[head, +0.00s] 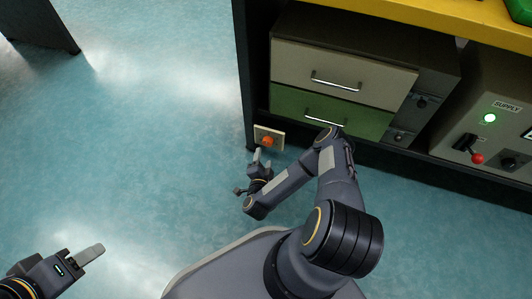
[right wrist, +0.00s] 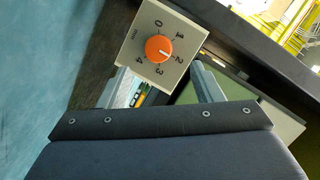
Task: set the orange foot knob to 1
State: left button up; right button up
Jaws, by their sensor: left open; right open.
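The orange foot knob (head: 268,141) sits on a pale plate (head: 278,132) low at the cabinet's left foot. In the right wrist view the knob (right wrist: 154,46) shows a white mark pointing right, close to the 2. The plate (right wrist: 135,48) there carries the numbers 0 to 4 around the knob. My right gripper (head: 262,162) is just in front of the plate. In the right wrist view its two fingers (right wrist: 163,86) stand apart, with the knob beyond them and not gripped. My left gripper (head: 90,254) is open and empty at the lower left, far from the knob.
Above and right of the knob are a beige drawer (head: 345,75) and a green drawer (head: 330,113) with metal handles. A supply box (head: 490,125) with a lit green lamp and red-tipped lever stands at the right.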

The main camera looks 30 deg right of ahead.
aim_at(267, 144)
jog(key=b+x, duration=0.1)
jog(key=x, duration=0.2)
jog(key=b+x, duration=0.2)
jog(key=x, duration=0.1)
jog(key=shift+w+d+f, duration=0.15)
jog(key=shift+d+f, duration=0.15)
jog(key=shift+w+d, duration=0.25)
jog(key=shift+w, duration=0.1)
jog(key=shift+c, duration=0.3)
